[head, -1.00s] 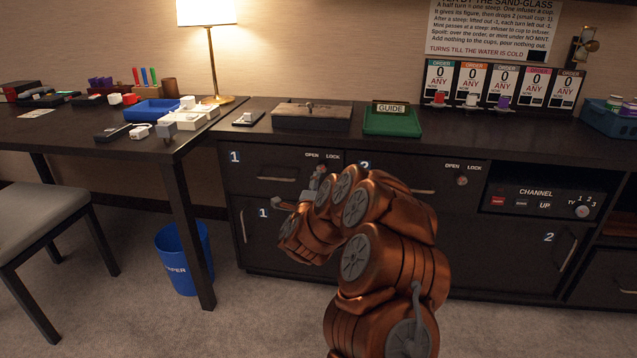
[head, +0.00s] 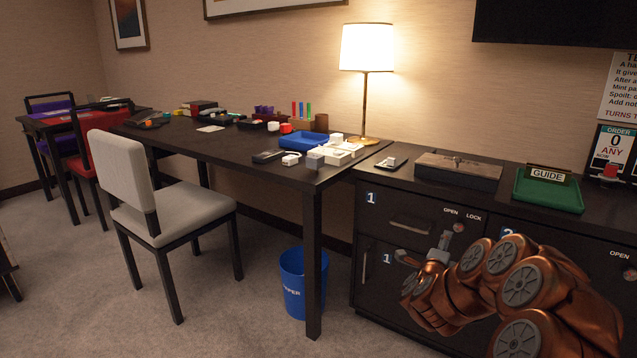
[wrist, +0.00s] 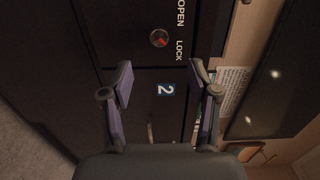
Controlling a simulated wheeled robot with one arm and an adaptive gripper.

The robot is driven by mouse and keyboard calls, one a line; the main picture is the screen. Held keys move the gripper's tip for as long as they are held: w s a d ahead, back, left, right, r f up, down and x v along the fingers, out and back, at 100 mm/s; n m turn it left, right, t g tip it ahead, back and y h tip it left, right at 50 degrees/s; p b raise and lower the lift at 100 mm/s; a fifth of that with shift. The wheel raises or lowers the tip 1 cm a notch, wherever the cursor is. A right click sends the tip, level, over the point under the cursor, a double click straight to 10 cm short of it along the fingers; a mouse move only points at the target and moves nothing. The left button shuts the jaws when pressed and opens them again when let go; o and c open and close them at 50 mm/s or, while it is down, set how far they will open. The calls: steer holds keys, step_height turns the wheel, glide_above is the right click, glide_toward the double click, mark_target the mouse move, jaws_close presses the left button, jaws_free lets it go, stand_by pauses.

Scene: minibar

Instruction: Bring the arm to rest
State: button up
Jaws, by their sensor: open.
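My copper arm reaches in from the lower right of the head view, in front of the dark cabinet (head: 394,225). My gripper (head: 440,248) shows small at its end, beside the front of cabinet 1. In the wrist view my gripper (wrist: 160,80) is open, its two fingers spread wide with nothing between them. Beyond the fingers that view shows a dark cabinet front with a label 2 (wrist: 166,90) and a round lock knob (wrist: 159,38). I cannot tell the exact gap between the gripper and the cabinet.
A desk (head: 230,150) holds a lamp (head: 366,60), a blue tray (head: 303,141) and small items. A pale chair (head: 185,210) and a blue paper bin (head: 293,285) stand on the carpet. A green guide tray (head: 549,192) lies on the counter.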

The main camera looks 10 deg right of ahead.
steer(key=w+a+r+n+t+y+p, duration=0.1)
steer(key=a+r+n+y+p, duration=0.4)
steer(key=a+r, duration=0.35)
steer(key=s+a+r+n+g+y+p, duration=0.2)
steer(key=s+a+r+n+y+p, duration=0.3)
steer(key=a, duration=0.5)
steer(key=s+a+r+n+g+y+p, duration=0.35)
steer(key=s+a+r+n+p, duration=0.3)
steer(key=a, duration=0.25)
steer(key=s+d+r+n+g+p, duration=0.1)
steer(key=s+r+n+g+p, duration=0.2)
steer(key=s, duration=1)
steer(key=s+d+r+n+g+h+p, duration=0.1)
steer(key=s+r+n+g+p, duration=0.2)
steer(key=s, duration=1.1)
steer(key=s+r+n+g+h+p, duration=0.1)
steer(key=s+r+n+g+p, duration=0.2)
steer(key=s+r+g+p, duration=0.2)
steer(key=s+r+p, duration=0.3)
steer(key=s+p, duration=0.3)
steer(key=s, duration=0.2)
steer(key=shift+s+d+r+p, duration=0.3)
steer(key=shift+s+d+p, duration=0.05)
steer(key=shift+d+p, duration=0.05)
